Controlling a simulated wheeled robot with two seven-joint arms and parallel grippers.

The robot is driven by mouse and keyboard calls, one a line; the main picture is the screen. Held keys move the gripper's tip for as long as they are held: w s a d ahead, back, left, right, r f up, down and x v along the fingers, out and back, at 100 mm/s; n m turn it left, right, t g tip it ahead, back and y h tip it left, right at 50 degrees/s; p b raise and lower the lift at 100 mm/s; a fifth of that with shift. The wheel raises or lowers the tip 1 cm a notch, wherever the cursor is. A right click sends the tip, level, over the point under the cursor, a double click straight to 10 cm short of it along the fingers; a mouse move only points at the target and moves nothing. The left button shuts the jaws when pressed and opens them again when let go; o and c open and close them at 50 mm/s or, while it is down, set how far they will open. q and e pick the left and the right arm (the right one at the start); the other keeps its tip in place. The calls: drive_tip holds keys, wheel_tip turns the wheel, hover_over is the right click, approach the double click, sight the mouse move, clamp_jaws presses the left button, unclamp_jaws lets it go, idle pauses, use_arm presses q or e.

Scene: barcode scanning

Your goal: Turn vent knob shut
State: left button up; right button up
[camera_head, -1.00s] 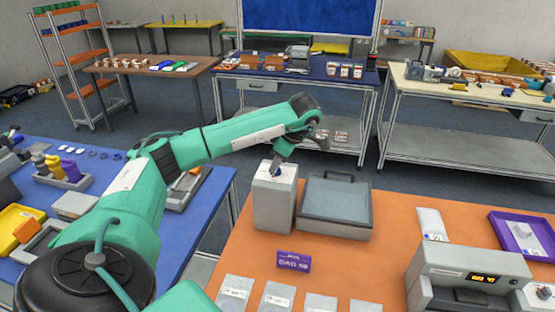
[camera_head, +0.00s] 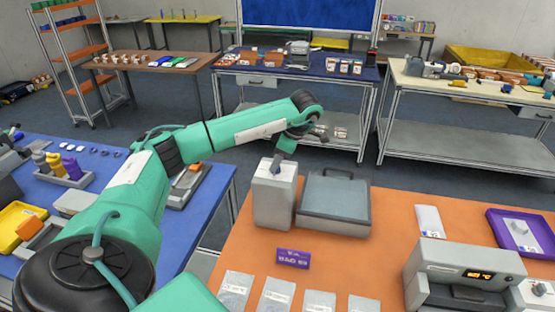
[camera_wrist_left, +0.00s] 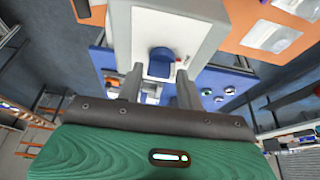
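The vent knob (camera_wrist_left: 161,62) is blue and sits on the pale face of a light grey box, in the left wrist view. The box (camera_head: 273,207) stands upright at the back left of the orange table; its face also shows in the left wrist view (camera_wrist_left: 188,28). My left gripper (camera_head: 277,164) points down at the top of the box. In the wrist view its two fingers (camera_wrist_left: 159,80) stand apart on either side of the knob, with visible gaps. In the head view the gripper hides most of the knob. My right gripper is not in view.
A grey lidded case (camera_head: 335,203) stands close to the right of the box. A purple sign (camera_head: 293,258) and several clear bags lie in front. A grey machine with a lit display (camera_head: 464,272) and a purple tray (camera_head: 521,232) are at the right. Orange tabletop (camera_head: 385,245) is clear between them.

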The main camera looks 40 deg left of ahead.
use_arm(q)
drive_tip(key=shift+o, duration=1.1)
drive_tip(key=shift+r, duration=0.1)
drive_tip(key=p+v, duration=0.1)
drive_tip(key=v, duration=1.2)
drive_tip(key=shift+r, duration=0.25)
drive_tip(key=shift+d+f, duration=0.1)
drive_tip(key=shift+d, duration=0.1)
